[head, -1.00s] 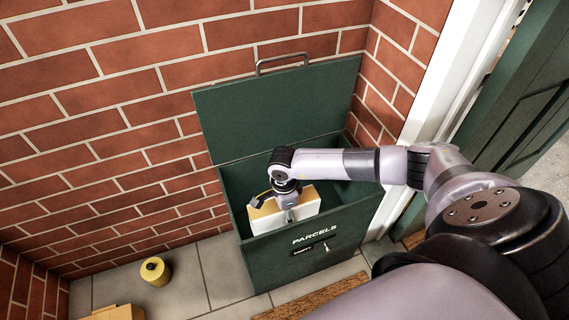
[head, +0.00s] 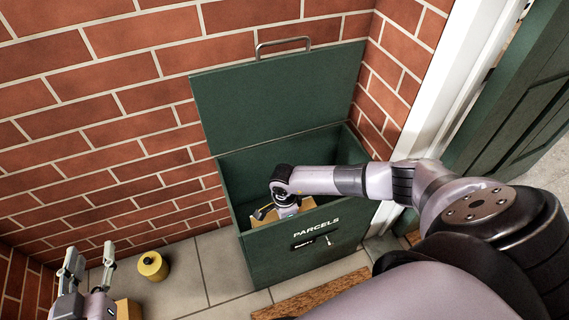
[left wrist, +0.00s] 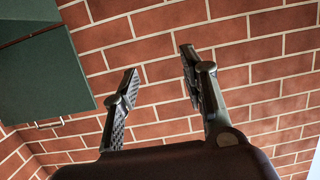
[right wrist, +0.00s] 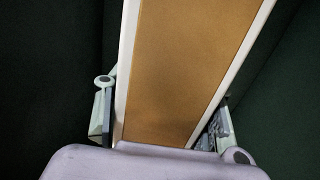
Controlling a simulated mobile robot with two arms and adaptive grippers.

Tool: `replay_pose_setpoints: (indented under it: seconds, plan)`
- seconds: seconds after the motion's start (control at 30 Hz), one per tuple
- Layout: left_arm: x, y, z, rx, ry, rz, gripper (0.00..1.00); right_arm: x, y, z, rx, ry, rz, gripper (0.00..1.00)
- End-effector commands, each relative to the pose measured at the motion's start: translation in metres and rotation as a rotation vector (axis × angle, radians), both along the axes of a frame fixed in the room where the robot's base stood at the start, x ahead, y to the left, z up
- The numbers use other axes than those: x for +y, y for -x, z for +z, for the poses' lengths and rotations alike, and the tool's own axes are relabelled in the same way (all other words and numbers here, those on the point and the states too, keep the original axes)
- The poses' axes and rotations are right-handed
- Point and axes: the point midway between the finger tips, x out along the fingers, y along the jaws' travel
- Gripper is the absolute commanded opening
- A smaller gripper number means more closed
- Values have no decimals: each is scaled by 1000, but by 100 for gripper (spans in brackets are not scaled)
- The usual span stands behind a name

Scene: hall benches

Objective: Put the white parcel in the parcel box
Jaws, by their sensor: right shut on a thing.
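The white parcel (right wrist: 190,70) has a tan face with white edges in the right wrist view. In the head view a tan part of it (head: 265,217) shows just behind the front wall of the parcel box (head: 275,262). My right gripper (head: 284,210) is down inside the box and shut on the parcel, with a finger on each side of it. The parcel's lower end is hidden. The green box is open, its lid (head: 275,100) raised towards the brick wall. My left gripper (head: 88,262) is open and empty at the lower left, away from the box.
A yellow round container (head: 152,266) stands on the paved floor left of the box. A cardboard-coloured box (head: 130,310) is partly hidden near my left gripper. A brown doormat (head: 315,295) lies in front. A brick wall is behind, and a green door (head: 515,100) is at right.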

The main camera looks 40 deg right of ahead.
Motion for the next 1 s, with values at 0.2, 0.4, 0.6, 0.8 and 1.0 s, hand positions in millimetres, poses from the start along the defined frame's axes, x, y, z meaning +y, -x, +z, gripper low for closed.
replay_pose_setpoints:
  seconds: [0.2,0.4,0.6,0.8,1.0]
  plan:
    - [-1,-1,5,-22,5,-2,40,0,-1,-1,-3,0,0,2]
    - [-1,-2,7,-34,8,-2,40,0,-1,-2,-2,-1,0,2]
    - [-2,-4,12,-63,16,-3,40,0,-1,-4,-2,-1,0,2]
    - [-3,-4,17,-84,21,-4,40,0,0,-5,-1,0,0,54]
    - [-3,-4,17,-85,22,-5,40,0,0,-5,-1,0,0,67]
